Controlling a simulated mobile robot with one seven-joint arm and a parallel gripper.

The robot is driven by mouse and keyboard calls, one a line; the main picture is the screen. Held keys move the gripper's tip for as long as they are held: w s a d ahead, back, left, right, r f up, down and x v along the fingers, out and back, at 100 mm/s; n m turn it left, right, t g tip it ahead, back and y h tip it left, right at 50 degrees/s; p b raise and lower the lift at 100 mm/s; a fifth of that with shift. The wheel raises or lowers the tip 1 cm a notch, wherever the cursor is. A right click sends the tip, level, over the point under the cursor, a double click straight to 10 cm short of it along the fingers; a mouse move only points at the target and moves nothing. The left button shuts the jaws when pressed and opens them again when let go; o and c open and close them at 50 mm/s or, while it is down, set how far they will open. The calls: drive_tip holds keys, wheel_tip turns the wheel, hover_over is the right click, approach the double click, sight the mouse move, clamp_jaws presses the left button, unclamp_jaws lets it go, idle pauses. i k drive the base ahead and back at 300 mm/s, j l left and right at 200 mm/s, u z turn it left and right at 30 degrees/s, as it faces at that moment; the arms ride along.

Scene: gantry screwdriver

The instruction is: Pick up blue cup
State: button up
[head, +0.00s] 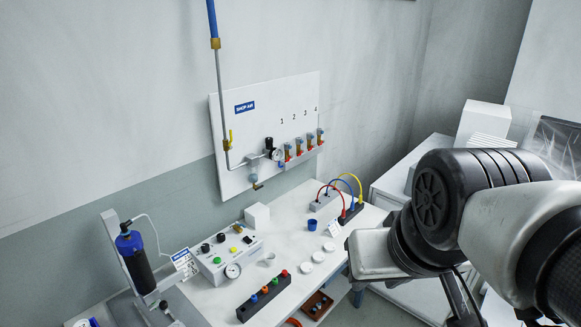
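The small blue cup (312,225) stands upright on the white tabletop (290,262), in front of the cable blocks and left of my arm. Nothing touches it. My arm fills the right side of the head view, in front of the table's right end. My gripper's fingers do not show, so I cannot see whether they are open or shut.
White round pieces (318,256) and a small white card (334,229) lie near the cup. A black block with coloured knobs (264,297), a control box (228,258) and a white cube (257,216) stand leftward. Coloured cables (345,183) arch behind the cup.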

sight(311, 223)
drive_tip(key=i+l+u, duration=0.35)
drive_tip(key=u, duration=0.15)
drive_tip(key=i+l+u, duration=0.2)
drive_tip(key=l+u, duration=0.25)
drive_tip(key=l, duration=0.15)
drive_tip(key=i+l+u, duration=0.2)
drive_tip(key=l, duration=0.15)
drive_tip(key=i+l+u, duration=0.15)
drive_tip(key=l+u, duration=0.3)
drive_tip(key=l, duration=0.45)
drive_tip(key=l+u, duration=0.45)
drive_tip(key=l, duration=0.5)
